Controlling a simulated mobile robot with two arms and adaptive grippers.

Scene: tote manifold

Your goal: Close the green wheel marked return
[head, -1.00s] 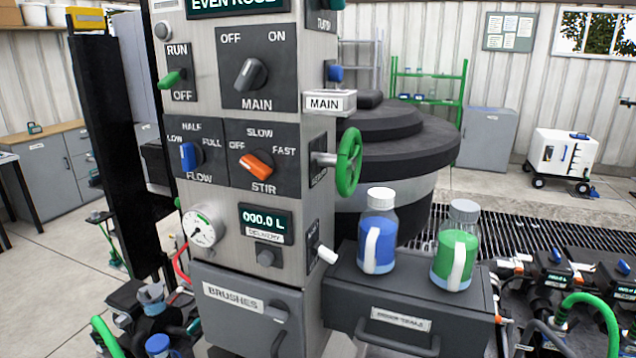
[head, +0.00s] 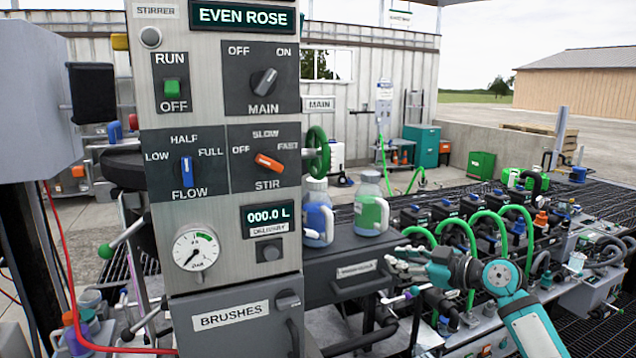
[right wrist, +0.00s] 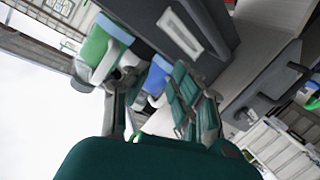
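A green wheel (head: 317,150) sticks out from the right side of the grey control panel (head: 225,105) in the head view. I see it nearly edge-on, above the bottles. I cannot read a "return" marking on it. My right gripper (head: 392,265) is low and to the right of the wheel, apart from it, in front of the dark drawer box. Its fingers stand apart and empty in the right wrist view (right wrist: 155,100), with bottles beyond them. The wheel cannot be made out in that view. My left gripper is not in view.
A blue bottle (head: 317,222) and a green bottle (head: 371,212) stand on the dark drawer box (head: 345,272), below and beside the wheel. Green hoses (head: 490,225) and black valve units crowd the right. The panel carries several knobs and a gauge (head: 196,249).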

